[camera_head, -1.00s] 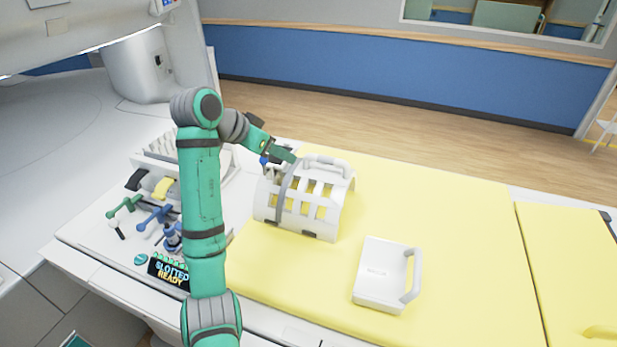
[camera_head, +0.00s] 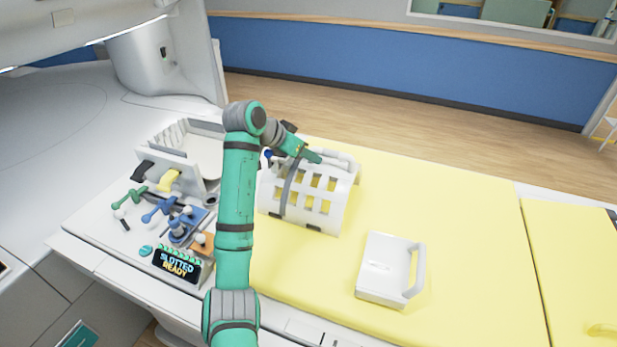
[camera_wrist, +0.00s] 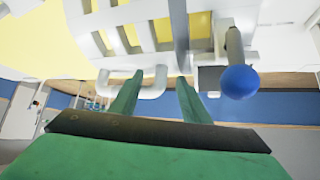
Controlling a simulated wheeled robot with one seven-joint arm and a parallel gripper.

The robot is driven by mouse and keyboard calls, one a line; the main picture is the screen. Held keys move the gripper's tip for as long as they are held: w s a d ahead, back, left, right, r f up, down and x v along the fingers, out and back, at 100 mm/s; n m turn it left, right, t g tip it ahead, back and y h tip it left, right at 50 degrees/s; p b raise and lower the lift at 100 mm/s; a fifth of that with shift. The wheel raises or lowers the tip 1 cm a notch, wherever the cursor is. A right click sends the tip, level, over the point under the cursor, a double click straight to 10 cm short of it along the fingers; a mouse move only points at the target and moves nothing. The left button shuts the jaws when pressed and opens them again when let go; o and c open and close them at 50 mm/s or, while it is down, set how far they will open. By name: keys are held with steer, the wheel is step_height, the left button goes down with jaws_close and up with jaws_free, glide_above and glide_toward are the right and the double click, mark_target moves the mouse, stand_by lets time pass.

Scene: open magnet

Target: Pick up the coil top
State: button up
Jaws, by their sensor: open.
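A white slotted, arched cage with a handle on top, which looks like the coil top (camera_head: 326,216), stands on the yellow bed pad. It fills the upper part of the wrist view, with its white handle (camera_wrist: 150,92) below the slats. My gripper (camera_head: 313,157) is just above the cage, at the left end of the handle. In the wrist view my gripper (camera_wrist: 158,77) has its two green fingers apart. The left finger overlaps the handle, and one handle end shows between the fingers. I cannot tell whether they touch. A grey strap (camera_head: 290,184) crosses the cage.
A blue ball on a post (camera_wrist: 238,81) is close to my right finger in the wrist view. A white box with a handle (camera_head: 384,268) lies on the yellow pad (camera_head: 450,220). Levers and a "SLOTTED READY" display (camera_head: 177,264) are at left.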

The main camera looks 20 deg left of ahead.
steer(key=shift+d, duration=0.1)
steer(key=shift+c, duration=0.9)
jaws_close()
stand_by(0.4)
steer(key=shift+r, duration=0.1)
